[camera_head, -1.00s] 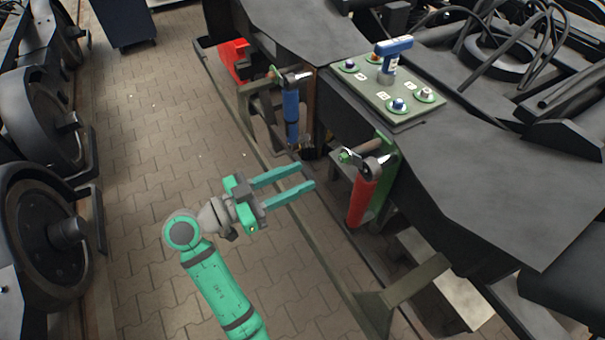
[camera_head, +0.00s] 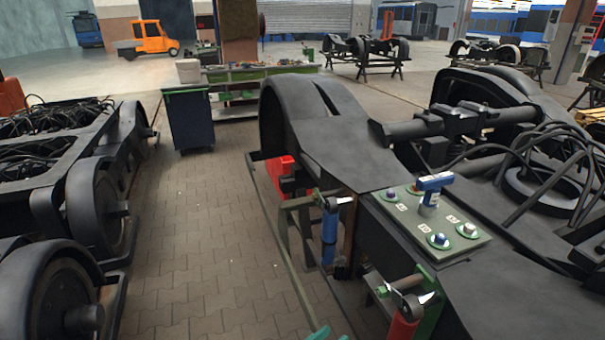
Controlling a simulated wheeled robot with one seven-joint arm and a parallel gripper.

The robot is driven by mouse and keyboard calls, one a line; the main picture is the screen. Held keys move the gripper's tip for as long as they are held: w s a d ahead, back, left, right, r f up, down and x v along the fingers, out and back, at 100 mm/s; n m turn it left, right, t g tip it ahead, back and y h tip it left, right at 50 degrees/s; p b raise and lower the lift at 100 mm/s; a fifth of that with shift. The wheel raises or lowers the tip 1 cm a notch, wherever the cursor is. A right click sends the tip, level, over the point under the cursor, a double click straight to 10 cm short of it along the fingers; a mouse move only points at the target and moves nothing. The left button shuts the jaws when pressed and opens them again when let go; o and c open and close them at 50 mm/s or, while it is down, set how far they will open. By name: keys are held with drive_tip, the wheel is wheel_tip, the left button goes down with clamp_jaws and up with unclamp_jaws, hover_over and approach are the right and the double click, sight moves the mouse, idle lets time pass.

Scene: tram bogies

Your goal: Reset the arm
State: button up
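My gripper (camera_head: 328,334) shows only as green fingertips at the bottom edge of the head view. The rest of it and the arm are out of frame, so its opening cannot be judged. The tips are left of the bogie frame (camera_head: 330,140), near a red-handled tool (camera_head: 403,328) hanging at its side. A blue-handled tool (camera_head: 329,238) hangs further back on the same side. A blue power tool (camera_head: 432,190) stands upright on a grey-green plate (camera_head: 462,247) with several bolts in green rings.
A second bogie (camera_head: 95,205) with wheels stands at the left. The paved aisle (camera_head: 205,250) between is clear. A dark blue bin (camera_head: 190,120) stands at its far end, before a workbench (camera_head: 262,72). An orange vehicle (camera_head: 148,40) stands far back.

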drive_tip(key=s+a+f+n+t+y, duration=0.1)
drive_tip(key=s+a+f+n+y, duration=0.3)
drive_tip(key=s+f, duration=0.3)
drive_tip(key=s+a+f+n+t+y, duration=0.1)
drive_tip(key=s+f+n+y, duration=0.2)
drive_tip(key=s+f+y, duration=0.4)
drive_tip(key=s+r+m+t, duration=0.1)
drive_tip(key=s+r, duration=0.3)
drive_tip(key=s, duration=0.4)
drive_tip(key=s+a+r+y, duration=0.1)
drive_tip(key=s+r, duration=0.3)
drive_tip(key=s, duration=0.5)
drive_tip(key=shift+s+a+r+m+t, duration=0.2)
drive_tip(key=shift+s+r+m+t, duration=0.1)
drive_tip(key=shift+r+m+t, duration=0.1)
